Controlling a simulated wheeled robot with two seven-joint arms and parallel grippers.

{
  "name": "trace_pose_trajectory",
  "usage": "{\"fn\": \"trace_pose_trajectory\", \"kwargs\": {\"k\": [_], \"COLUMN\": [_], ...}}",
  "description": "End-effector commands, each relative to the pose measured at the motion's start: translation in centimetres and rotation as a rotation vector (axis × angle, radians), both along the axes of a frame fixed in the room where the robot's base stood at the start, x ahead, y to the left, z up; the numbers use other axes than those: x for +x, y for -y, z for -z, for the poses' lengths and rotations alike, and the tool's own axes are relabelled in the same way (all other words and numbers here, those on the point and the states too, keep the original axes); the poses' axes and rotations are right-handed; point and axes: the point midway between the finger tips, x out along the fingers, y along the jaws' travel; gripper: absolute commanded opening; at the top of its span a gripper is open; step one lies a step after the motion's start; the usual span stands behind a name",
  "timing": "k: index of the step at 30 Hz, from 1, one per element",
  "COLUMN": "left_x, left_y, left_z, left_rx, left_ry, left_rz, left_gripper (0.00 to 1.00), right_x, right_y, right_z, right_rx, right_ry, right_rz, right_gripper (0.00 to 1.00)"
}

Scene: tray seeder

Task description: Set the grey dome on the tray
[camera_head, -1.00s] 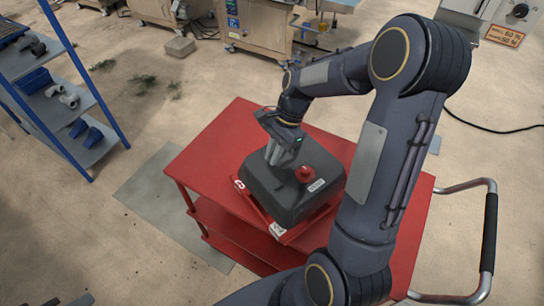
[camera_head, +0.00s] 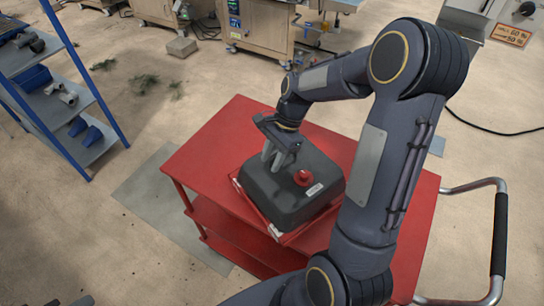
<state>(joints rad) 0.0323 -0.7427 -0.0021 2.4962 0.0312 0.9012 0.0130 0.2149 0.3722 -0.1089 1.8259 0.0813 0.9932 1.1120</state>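The grey dome (camera_head: 285,196) is a dark, boxy cover with rounded edges, a red knob and a small white label on top. It appears level, over or on the red tray (camera_head: 284,238), whose rim shows along the dome's front and left edges. Whether any gap remains under the dome is hidden. The tray lies on a red cart. My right gripper (camera_head: 273,158) reaches down to the dome's far-left top, left of the knob. Its grey fingers are close together and appear shut on the dome; the exact contact is hard to see. My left gripper is not in view.
The red cart (camera_head: 232,124) has free top at the back left and a lower shelf. Its handle (camera_head: 499,235) is at the right. A blue-framed shelf rack (camera_head: 88,95) stands at the left. Steel machines (camera_head: 262,30) stand at the back.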

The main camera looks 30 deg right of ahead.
Motion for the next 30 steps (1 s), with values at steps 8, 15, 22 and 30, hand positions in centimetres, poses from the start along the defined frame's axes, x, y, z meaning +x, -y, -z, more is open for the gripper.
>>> {"fn": "trace_pose_trajectory", "kwargs": {"k": [8, 15, 22, 30], "left_x": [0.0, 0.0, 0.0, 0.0], "left_y": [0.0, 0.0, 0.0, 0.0], "left_z": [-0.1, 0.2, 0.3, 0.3], "left_rx": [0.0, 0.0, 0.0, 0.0], "left_ry": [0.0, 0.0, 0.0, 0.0], "left_rz": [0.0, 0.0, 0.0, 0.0], "left_gripper": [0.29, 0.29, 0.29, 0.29], "right_x": [0.1, 0.3, 0.4, -0.3], "right_y": [0.3, 2.1, 3.8, 4.2], "right_z": [-0.9, -5.2, -9.3, -11.8], "right_rx": [-0.001, -0.002, -0.002, -0.001], "right_ry": [0.003, 0.007, 0.004, 0.037], "right_rz": [0.0, 0.002, 0.002, -0.036], "right_gripper": [0.32, 0.32, 0.32, 0.32]}}
